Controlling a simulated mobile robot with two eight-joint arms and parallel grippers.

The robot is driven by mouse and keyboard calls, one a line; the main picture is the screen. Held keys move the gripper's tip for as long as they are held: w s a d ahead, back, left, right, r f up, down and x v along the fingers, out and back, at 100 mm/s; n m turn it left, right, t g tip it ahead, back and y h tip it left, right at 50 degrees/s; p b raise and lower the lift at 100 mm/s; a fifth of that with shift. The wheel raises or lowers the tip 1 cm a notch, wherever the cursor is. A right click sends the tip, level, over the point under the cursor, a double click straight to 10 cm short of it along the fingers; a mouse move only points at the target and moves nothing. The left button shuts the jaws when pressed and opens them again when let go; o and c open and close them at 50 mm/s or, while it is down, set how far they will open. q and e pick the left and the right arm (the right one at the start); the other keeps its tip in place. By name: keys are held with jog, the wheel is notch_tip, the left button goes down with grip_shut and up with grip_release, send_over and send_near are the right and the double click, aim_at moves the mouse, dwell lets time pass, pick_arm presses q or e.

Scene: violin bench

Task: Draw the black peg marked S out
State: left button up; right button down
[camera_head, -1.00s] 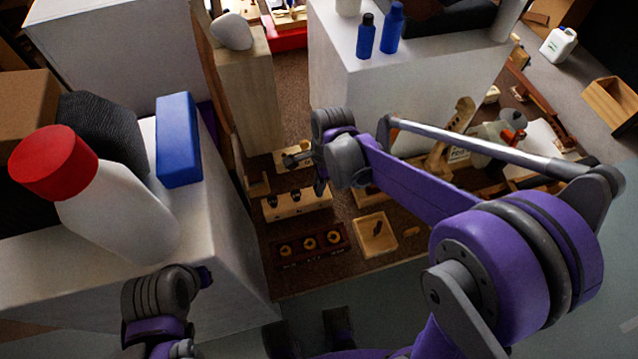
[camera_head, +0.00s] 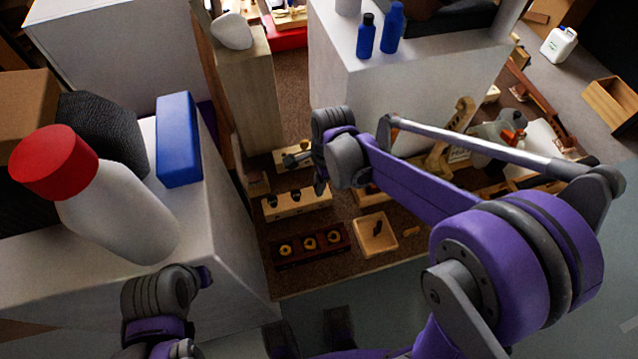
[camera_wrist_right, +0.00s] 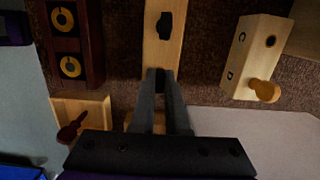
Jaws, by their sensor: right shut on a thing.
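My right gripper (camera_head: 320,184) is over the right end of a pale wooden block (camera_head: 300,208) that carries black pegs. In the right wrist view its fingers (camera_wrist_right: 160,82) are shut on a black peg, mostly hidden between the fingertips. Another black peg (camera_wrist_right: 165,25) stands in the same pale block (camera_wrist_right: 152,48), apart from the fingers. Two black pegs show in the head view, the left one (camera_head: 271,201) and the middle one (camera_head: 296,195). I cannot read an S mark on any peg. My left gripper is out of view; only part of that arm shows.
A dark rack (camera_head: 310,254) with yellow rings lies in front of the block. A square wooden tray (camera_head: 364,247) holding a dark piece is to the right. A second pale block (camera_wrist_right: 246,50) with a tan peg (camera_wrist_right: 265,90) lies behind. White cabinets flank the bench.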

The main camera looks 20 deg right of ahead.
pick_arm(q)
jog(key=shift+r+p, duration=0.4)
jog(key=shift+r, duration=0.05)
pick_arm(e)
jog(key=shift+r, duration=0.65)
dwell(0.3)
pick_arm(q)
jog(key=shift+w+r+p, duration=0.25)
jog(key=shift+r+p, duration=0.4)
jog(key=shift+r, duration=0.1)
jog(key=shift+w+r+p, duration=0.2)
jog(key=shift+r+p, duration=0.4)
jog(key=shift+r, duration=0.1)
pick_arm(e)
jog(key=shift+r, duration=2)
jog(key=shift+r, duration=0.1)
jog(key=shift+r+p, duration=0.35)
jog(key=shift+r, duration=0.15)
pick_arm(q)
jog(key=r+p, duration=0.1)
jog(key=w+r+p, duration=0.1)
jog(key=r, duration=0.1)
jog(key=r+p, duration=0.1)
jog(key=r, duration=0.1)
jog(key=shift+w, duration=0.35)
pick_arm(e)
notch_tip(320, 180, up, 6)
jog(key=shift+f, duration=0.1)
